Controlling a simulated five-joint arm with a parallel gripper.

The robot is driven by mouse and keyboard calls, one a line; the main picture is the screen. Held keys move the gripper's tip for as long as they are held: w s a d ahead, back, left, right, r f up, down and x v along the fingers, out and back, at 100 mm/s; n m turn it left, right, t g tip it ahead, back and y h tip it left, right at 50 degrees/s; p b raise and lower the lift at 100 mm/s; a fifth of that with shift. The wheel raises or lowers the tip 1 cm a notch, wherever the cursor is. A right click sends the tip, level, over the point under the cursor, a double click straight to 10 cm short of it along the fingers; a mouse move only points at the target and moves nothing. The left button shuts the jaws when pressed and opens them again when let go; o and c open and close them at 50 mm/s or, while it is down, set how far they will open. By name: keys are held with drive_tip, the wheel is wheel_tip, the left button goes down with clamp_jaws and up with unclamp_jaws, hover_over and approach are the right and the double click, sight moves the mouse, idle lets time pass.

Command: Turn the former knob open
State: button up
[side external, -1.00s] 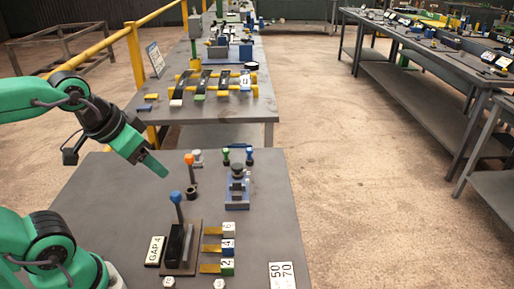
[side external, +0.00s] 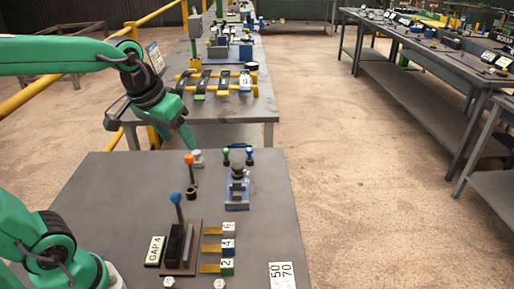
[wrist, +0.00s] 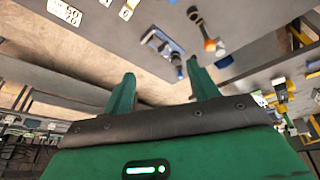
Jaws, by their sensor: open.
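A small blue-grey fixture (side external: 237,197) stands on the near bench, right of centre, with a dark round knob (side external: 238,171) on top. It looks like the former, but no label on it can be read. The fixture (wrist: 160,42) also shows in the wrist view, beyond my fingers, with its dark knob (wrist: 177,60). My gripper (side external: 190,143) is in the air over the far edge of the near bench, left of and beyond the fixture, apart from it. In the wrist view my gripper's two green fingers (wrist: 162,74) are spread with nothing between them.
An orange-topped post (side external: 189,160) and a grey knob (side external: 197,157) stand near my gripper. A blue-knobbed lever (side external: 176,197), a GAP 4 plate (side external: 155,250) and numbered blocks (side external: 228,246) lie nearer. Green and blue pegs stand behind the fixture.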

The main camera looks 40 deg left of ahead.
drive_tip(key=w+a+f+n+g, duration=0.1)
drive_tip(key=w+f+n, duration=0.1)
drive_tip(key=w, duration=0.4)
drive_tip(key=w+a+f+n+g, duration=0.1)
drive_tip(key=w+a+f, duration=0.1)
drive_tip(key=w, duration=0.5)
drive_tip(key=n+g, duration=0.2)
drive_tip(key=n, duration=0.2)
approach(237, 166)
drive_tip(key=shift+a, duration=0.1)
drive_tip(key=shift+w+f, duration=0.25)
drive_tip(key=shift+f, duration=0.1)
drive_tip(key=shift+f, duration=0.15)
drive_tip(key=shift+f, duration=3.7)
drive_tip(key=c, duration=1)
